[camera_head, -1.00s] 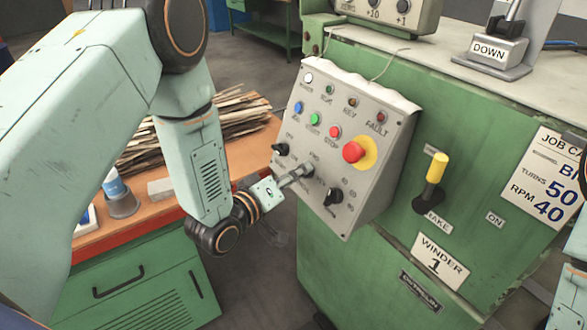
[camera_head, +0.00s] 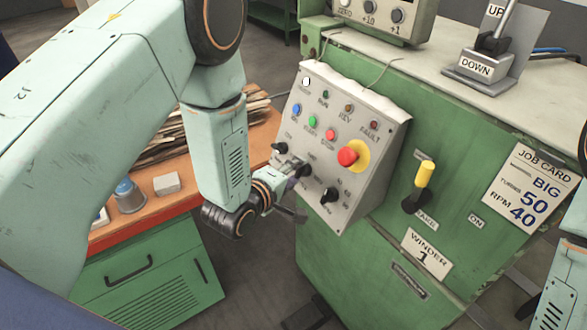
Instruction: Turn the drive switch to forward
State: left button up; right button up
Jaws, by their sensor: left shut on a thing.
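The slanted grey control panel (camera_head: 375,150) is on the front of the green winder. It carries three dark knobs in its lower part. The middle knob, which I take for the drive switch (camera_head: 304,171), is mostly hidden by my left gripper (camera_head: 294,172). That gripper comes in from the left and is shut on this knob. The knob's exact pointing direction and much of its lettering cannot be made out. My right gripper is not in view; only part of my right arm shows at the right edge.
Another dark knob (camera_head: 279,148) lies up-left of the gripper, and a third knob (camera_head: 329,195) down-right. A red mushroom button (camera_head: 347,157) sits above right. A yellow-handled lever (camera_head: 424,178) stands right of the panel. An orange-topped bench (camera_head: 150,212) is at left.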

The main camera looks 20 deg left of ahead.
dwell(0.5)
pick_arm(q)
jog(key=o, duration=1.2)
jog(key=shift+c, duration=0.2)
jog(key=v, duration=1.2)
jog(key=shift+r, duration=0.1)
